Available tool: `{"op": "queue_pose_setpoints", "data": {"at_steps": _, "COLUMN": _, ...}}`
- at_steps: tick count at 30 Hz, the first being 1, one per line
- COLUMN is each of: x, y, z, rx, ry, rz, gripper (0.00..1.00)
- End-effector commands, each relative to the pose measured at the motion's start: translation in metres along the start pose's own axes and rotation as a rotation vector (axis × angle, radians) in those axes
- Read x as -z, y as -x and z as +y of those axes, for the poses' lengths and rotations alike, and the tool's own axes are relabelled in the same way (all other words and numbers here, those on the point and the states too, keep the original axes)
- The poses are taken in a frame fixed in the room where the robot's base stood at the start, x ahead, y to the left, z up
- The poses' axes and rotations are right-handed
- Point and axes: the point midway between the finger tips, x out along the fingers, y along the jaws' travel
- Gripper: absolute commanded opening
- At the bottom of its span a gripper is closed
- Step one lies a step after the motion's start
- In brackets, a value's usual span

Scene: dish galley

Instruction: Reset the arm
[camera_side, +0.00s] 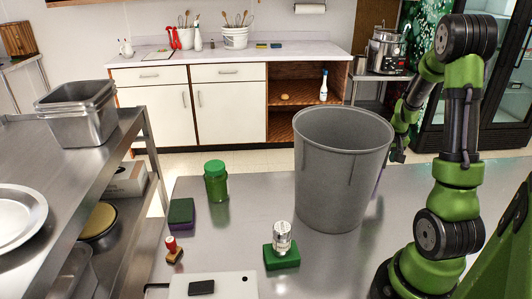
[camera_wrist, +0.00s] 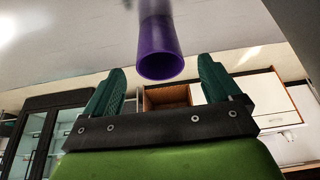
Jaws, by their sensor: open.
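My gripper (camera_side: 398,152) hangs low behind the grey bin's right side in the side view. In the wrist view its two green fingers stand wide apart and my gripper (camera_wrist: 162,66) is open, with nothing clasped. A purple, tube-like object with a round open end (camera_wrist: 158,35) appears ahead, between the fingers in the picture and apart from them. In the side view only a purple sliver (camera_side: 379,181) shows beside the bin; the rest is hidden. The arm is bent, with its upper links raised at the right.
A tall grey bin (camera_side: 340,170) stands on the steel table, close to my gripper. A green-lidded jar (camera_side: 216,182), a sponge (camera_side: 181,213), a red-handled stamp (camera_side: 173,250), a shaker on a green block (camera_side: 282,257) and a white board (camera_side: 228,286) stand or lie farther left.

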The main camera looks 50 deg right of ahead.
Motion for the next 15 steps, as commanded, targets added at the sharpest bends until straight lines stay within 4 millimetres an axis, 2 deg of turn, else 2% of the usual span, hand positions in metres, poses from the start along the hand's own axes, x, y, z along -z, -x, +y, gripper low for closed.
{"op": "queue_pose_setpoints", "data": {"at_steps": 4, "x": -0.002, "y": -0.029, "z": 0.001, "rx": 0.0, "ry": -0.004, "rz": -0.006, "gripper": 0.91}}
{"op": "queue_pose_setpoints", "data": {"at_steps": 11, "x": -0.002, "y": -0.063, "z": 0.001, "rx": 0.001, "ry": -0.003, "rz": -0.003, "gripper": 0.91}}
{"op": "queue_pose_setpoints", "data": {"at_steps": 15, "x": 0.009, "y": -0.041, "z": -0.001, "rx": 0.0, "ry": 0.003, "rz": 0.007, "gripper": 0.91}}
